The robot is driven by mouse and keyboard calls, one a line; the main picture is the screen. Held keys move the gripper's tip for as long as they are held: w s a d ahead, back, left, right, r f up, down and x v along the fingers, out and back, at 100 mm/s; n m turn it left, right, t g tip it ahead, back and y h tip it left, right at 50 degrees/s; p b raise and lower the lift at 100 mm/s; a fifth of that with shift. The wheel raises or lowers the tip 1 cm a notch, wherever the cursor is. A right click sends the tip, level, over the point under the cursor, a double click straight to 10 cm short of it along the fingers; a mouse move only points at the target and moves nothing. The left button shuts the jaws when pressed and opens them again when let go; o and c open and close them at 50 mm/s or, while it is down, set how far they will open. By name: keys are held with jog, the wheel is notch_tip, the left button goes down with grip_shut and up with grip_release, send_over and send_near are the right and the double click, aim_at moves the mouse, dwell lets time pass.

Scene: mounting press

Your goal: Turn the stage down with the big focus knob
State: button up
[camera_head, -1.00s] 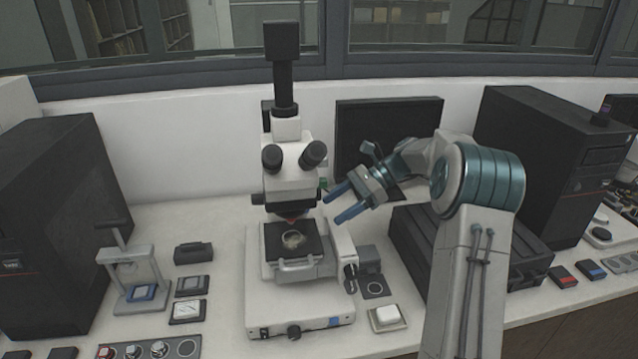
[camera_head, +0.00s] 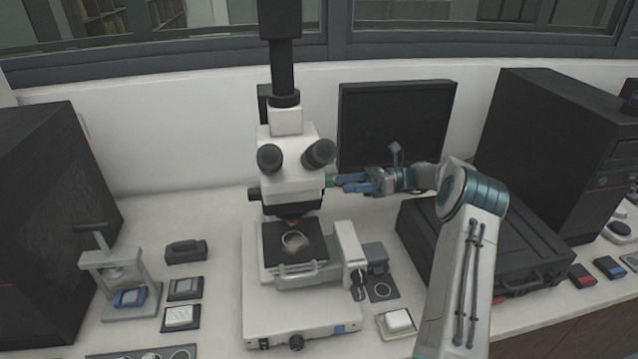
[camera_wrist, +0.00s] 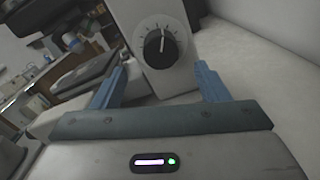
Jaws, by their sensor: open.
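The white microscope (camera_head: 290,150) stands mid-bench. Black focus knobs (camera_head: 357,283) sit low on the right side of the microscope, below my gripper in the head view. My gripper (camera_head: 338,183) is open and level, its blue fingers pointing left at the right side of the microscope head. In the wrist view, my gripper (camera_wrist: 160,84) has a round black knob (camera_wrist: 160,48) with a white pointer and tick marks ahead between its fingers, apart from them. I cannot tell whether this is the big focus knob.
A monitor (camera_head: 395,125) stands behind my gripper, and a black case (camera_head: 480,250) lies to the right. A white pad in a tray (camera_head: 397,322) lies right of the base. A small hand press (camera_head: 115,275) and small boxes are on the left.

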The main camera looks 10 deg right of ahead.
jog(key=a+p, duration=0.1)
jog(key=a, duration=0.7)
jog(key=shift+w+a+p, duration=0.1)
jog(key=shift+w+p, duration=0.05)
jog(key=shift+p, duration=0.15)
jog(key=shift+c, duration=0.3)
jog(key=c, duration=0.9)
